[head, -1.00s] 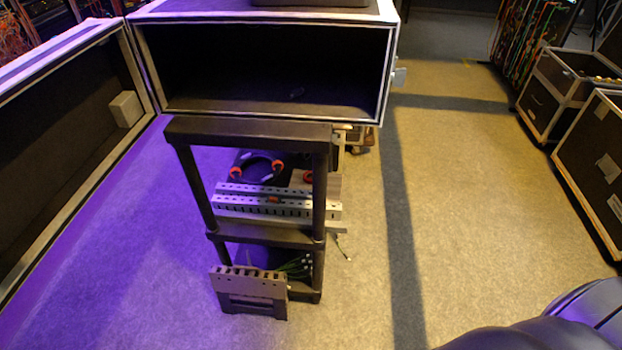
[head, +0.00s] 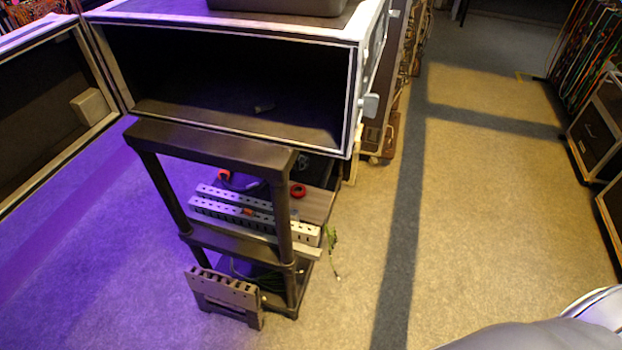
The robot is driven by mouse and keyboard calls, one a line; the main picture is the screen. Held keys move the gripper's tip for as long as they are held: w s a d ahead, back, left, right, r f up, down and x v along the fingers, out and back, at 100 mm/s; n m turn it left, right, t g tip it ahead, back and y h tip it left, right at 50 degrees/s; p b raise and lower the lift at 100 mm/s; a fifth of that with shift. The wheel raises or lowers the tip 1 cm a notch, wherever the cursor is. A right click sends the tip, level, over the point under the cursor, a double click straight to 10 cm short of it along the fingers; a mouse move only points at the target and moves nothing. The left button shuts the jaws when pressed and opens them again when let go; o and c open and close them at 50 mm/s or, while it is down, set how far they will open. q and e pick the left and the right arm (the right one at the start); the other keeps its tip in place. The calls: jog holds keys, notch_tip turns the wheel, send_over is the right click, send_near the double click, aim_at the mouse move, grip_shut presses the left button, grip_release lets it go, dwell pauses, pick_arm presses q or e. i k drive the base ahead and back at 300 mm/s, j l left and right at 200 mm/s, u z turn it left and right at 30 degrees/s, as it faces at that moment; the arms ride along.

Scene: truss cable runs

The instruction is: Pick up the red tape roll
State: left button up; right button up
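A small red ring (head: 298,190), which looks like the red tape roll, lies on the middle shelf of a dark shelf rack (head: 210,146). It sits just right of the front right post, behind the perforated grey rails. A dark coiled cable with red ends (head: 226,177) lies to its left on the same shelf, partly hidden by the rails. Neither of my grippers shows in the head view.
An open, dark flight case (head: 345,125) stands behind and above the rack. Grey slotted rails (head: 240,212) lie along the shelf front. A slotted bracket (head: 222,290) stands at the rack's foot. Green cable (head: 332,240) hangs at the right. The carpet (head: 480,230) to the right is clear.

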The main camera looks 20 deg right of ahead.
aim_at(297, 187)
jog(key=i+l+u, duration=0.2)
jog(key=l+u, duration=0.2)
jog(key=l, duration=0.5)
jog(key=l+u, duration=0.35)
jog(key=l, duration=0.6)
jog(key=l+u, duration=0.4)
jog(key=l, duration=0.55)
